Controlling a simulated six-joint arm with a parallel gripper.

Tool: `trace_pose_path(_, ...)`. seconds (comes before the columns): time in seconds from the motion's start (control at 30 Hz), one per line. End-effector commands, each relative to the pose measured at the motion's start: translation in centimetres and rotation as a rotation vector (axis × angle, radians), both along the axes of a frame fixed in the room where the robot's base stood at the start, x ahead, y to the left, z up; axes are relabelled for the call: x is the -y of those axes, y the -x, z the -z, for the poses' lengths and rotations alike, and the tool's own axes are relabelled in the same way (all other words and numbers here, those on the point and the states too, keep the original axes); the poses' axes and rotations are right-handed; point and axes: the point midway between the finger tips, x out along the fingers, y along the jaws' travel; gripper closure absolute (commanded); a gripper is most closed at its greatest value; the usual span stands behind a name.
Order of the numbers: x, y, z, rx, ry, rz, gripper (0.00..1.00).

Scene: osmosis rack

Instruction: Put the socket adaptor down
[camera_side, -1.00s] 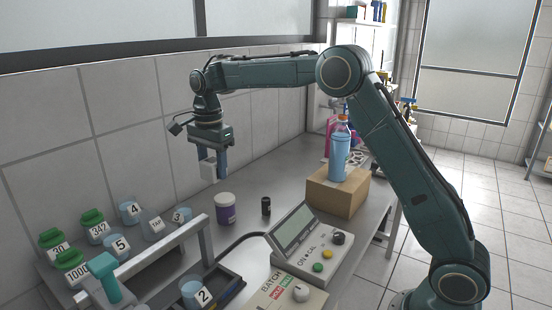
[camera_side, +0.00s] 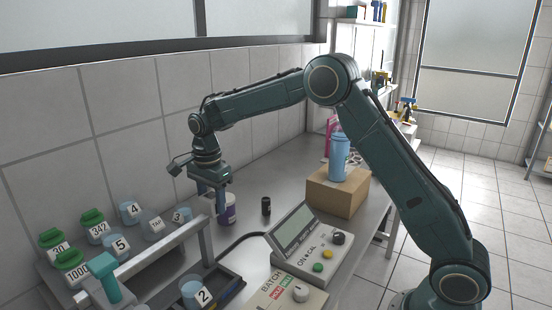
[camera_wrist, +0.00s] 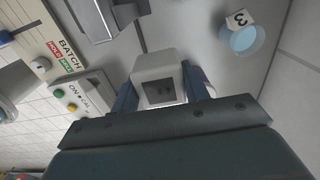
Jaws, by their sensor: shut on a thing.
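The socket adaptor (camera_wrist: 158,80) is a white block with a dark grey recessed face. In the wrist view it sits between the two blue fingers of my gripper (camera_wrist: 160,92), which is shut on it. In the side view my gripper (camera_side: 211,204) points down, low over the bench (camera_side: 262,188), beside the purple jar. The adaptor is hard to make out there, mostly hidden by the fingers. I cannot tell whether it touches the bench.
A purple jar (camera_side: 230,208) stands just right of my gripper, partly behind a finger. Cup 3 (camera_side: 182,216) is to the left, with several numbered containers beyond. A metal-railed rack (camera_side: 150,262), a control box (camera_side: 302,245) and a cardboard box (camera_side: 338,192) stand nearby.

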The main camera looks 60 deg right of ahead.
Motion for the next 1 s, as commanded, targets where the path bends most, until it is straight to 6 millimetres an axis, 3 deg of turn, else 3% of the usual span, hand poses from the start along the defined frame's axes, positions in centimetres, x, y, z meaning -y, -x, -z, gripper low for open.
trace_pose_path(0.3, 0.0, 0.0, 5.6, -0.002, 0.000, 0.000, 0.79)
trace_pose_path(0.77, 0.0, 0.0, 7.5, -0.001, 0.000, 0.000, 0.79)
trace_pose_path(1.0, 0.0, 0.0, 10.1, -0.002, 0.000, 0.000, 0.79)
